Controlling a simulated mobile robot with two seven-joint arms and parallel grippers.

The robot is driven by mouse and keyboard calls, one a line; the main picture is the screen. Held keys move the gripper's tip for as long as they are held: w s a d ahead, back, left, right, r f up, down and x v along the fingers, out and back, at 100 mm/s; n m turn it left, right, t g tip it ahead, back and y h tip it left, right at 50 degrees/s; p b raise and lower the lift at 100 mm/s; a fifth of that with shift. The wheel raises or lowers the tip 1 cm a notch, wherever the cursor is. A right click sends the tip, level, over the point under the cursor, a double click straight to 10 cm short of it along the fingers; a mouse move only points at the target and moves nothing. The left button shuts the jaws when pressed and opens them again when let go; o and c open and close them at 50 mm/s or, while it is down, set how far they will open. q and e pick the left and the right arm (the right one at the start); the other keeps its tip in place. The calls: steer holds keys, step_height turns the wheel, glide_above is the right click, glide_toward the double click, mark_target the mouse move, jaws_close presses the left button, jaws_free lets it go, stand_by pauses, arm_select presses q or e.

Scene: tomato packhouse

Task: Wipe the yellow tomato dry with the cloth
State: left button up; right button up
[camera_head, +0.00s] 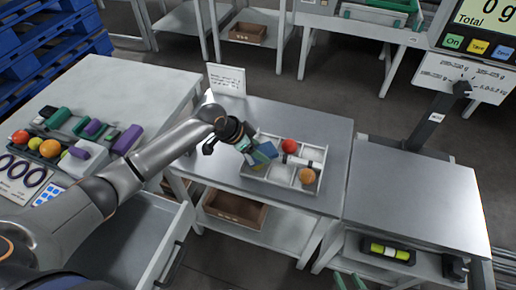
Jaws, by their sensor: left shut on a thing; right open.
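My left gripper (244,146) is shut on a blue cloth (265,152) and holds it over the left part of a pale divided tray (283,183) on the middle table. A yellowish patch (259,168) shows just below the cloth; I cannot tell whether it is a tomato. A red tomato (289,146) and an orange tomato (307,176) sit in other compartments. A small yellow round fruit (35,144) lies among red and orange ones on the left table. My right gripper (350,282) shows only as green fingertips, apart and empty, at the bottom edge.
A white sign (226,79) stands behind the tray. A scale display (482,25) stands at the upper right, beyond the bare right-hand table (415,195). Purple and green blocks (127,140) lie on the left table. The middle table is clear right of the tray.

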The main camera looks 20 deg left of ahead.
mark_target(249, 156)
arm_select(q)
steer(key=shift+f, duration=0.3)
steer(key=shift+s, duration=0.1)
steer(key=shift+s+a+p, duration=0.35)
steer(key=shift+a+p, duration=0.05)
steer(key=shift+a, duration=0.05)
steer(key=shift+s+a+f+p, duration=0.1)
steer(key=shift+s+a+p, duration=0.3)
steer(key=shift+s+a, duration=0.2)
steer(key=shift+d, duration=0.1)
